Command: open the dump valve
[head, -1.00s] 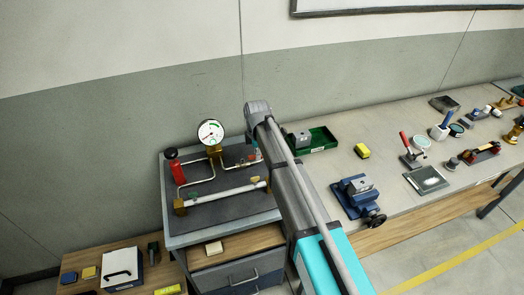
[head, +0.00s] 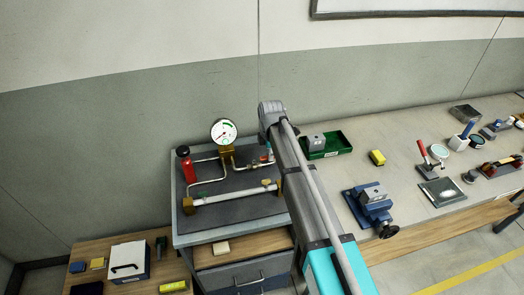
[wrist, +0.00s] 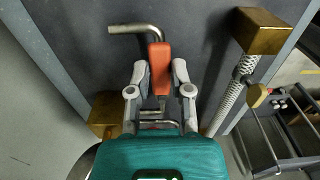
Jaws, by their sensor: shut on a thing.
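An orange-red handle (wrist: 160,68) shows in the wrist view, with a bent metal pipe above it. I take it for the dump valve's handle. My gripper (wrist: 159,72) is shut on this handle, with one grey finger on each side. In the head view the gripper is hidden behind my arm. The test rig (head: 240,208) stands below and left of the arm there, with a round dial gauge (head: 223,131) on a brass block. A small red part (head: 263,159) shows beside my arm. I cannot tell whether the valve is open.
A red cylinder (head: 184,166) stands at the rig's left. A white tube (head: 235,193) runs between brass blocks along its front. A green tray (head: 328,145) and a blue vise (head: 370,203) are on the bench to the right. A drawer cabinet (head: 247,275) is below.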

